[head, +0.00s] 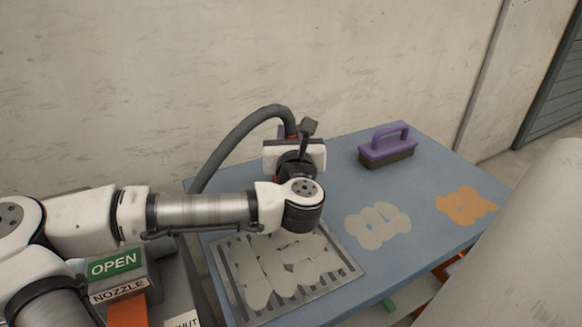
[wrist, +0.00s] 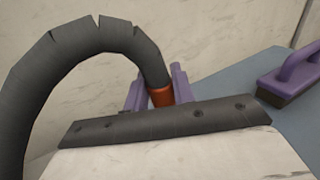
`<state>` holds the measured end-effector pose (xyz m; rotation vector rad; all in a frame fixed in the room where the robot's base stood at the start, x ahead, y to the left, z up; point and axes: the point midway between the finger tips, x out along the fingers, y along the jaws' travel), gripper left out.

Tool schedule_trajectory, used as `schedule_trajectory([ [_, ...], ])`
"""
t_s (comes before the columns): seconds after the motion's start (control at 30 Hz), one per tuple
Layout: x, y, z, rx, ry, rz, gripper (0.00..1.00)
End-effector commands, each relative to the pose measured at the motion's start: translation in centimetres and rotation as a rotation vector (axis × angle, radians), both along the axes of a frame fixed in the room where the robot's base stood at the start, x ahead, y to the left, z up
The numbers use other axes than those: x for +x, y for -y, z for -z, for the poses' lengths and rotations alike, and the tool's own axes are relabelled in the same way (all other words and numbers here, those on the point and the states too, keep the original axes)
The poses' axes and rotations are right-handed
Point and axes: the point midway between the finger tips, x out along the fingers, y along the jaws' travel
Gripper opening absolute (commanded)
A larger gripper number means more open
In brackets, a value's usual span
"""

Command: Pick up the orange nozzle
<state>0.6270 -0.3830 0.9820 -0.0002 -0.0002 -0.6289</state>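The orange nozzle (head: 290,130) is a short orange collar at the end of a thick dark hose. It shows beyond my gripper's dark bar in the wrist view (wrist: 161,96). My gripper (head: 295,153) is right in front of it over the table's far left part. Two purple upright pieces, which look like my fingers, flank the nozzle: one on the left (wrist: 137,95) and one on the right (wrist: 180,84). The nozzle's lower part is hidden. I cannot tell whether both pieces press on it.
The hose (head: 235,140) arches up from the left. On the blue table (head: 335,165) are a purple-handled brush (head: 387,146), a slatted grate (head: 340,262) with pale patches, a cream patch (head: 377,225) and an orange patch (head: 466,206). OPEN (head: 114,263) and NOZZLE (head: 118,290) labels are lower left.

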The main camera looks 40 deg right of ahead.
Motion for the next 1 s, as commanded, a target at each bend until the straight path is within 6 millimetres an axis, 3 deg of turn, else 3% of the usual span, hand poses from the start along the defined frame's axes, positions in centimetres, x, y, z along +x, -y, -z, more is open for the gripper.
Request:
schedule_trajectory([
  [0.03,0.0,0.0,0.0,0.0,0.0,0.0,0.15],
  [0.17,0.0,0.0,0.0,0.0,0.0,0.0,0.0],
  [0.5,0.0,0.0,-0.1,-0.001,0.001,-0.001,0.0],
  [0.67,0.0,0.0,-1.1,-0.002,0.002,-0.002,0.0],
  [0.87,0.1,-0.1,-4.9,-0.004,0.003,-0.003,0.0],
  [1.0,0.0,0.0,-9.3,-0.005,0.005,-0.002,0.0],
])
